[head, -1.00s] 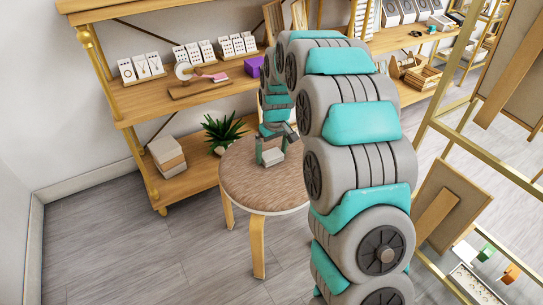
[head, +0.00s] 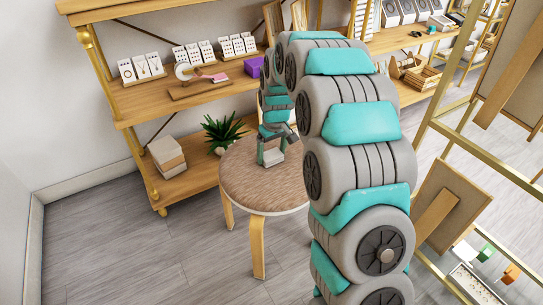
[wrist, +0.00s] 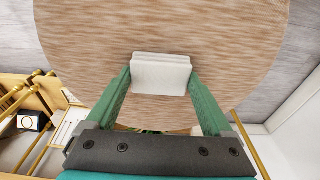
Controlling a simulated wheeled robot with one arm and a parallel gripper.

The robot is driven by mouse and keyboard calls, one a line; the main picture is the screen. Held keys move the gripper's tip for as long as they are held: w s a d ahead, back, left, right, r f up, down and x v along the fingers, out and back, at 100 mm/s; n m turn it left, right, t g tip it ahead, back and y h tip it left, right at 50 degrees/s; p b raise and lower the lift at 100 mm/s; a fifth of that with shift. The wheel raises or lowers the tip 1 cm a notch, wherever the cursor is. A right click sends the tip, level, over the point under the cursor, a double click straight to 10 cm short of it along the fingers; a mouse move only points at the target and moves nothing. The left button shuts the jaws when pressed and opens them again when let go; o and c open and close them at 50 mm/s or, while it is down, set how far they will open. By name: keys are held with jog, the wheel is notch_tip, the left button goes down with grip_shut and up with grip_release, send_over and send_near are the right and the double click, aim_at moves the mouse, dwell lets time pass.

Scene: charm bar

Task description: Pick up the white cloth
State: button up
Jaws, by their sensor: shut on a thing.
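The white cloth (wrist: 161,76) is a small folded pad in the wrist view, between the tips of my two green fingers. It also shows as a small pale block in the head view (head: 273,157). My gripper (wrist: 160,84) is shut on the cloth, with a finger at each side. In the head view, my gripper (head: 271,152) is over the round wooden stool (head: 262,190). I cannot tell whether the cloth touches the stool top or is just above it.
A wooden shelf unit (head: 190,100) with jewellery cards stands behind the stool. A potted plant (head: 222,132) and stacked boxes (head: 167,157) sit on its lower shelf. A gold-framed rack (head: 460,140) stands at the right. Grey floor (head: 120,240) is clear at the front left.

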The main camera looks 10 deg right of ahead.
aim_at(271, 154)
jog(key=shift+r, duration=0.15)
jog(key=shift+r+b, duration=0.3)
jog(key=shift+r, duration=1.1)
jog(key=shift+s+r, duration=0.15)
jog(key=shift+r, duration=0.15)
jog(key=s+d, duration=0.1)
jog(key=s, duration=0.4)
jog(key=s+r+b, duration=0.1)
jog(key=s, duration=0.4)
jog(key=s+d, duration=0.1)
jog(key=s, duration=0.4)
jog(key=shift+s+d+r+b, duration=0.15)
jog(key=shift+s+d+b, duration=0.1)
jog(key=shift+d+b, duration=0.1)
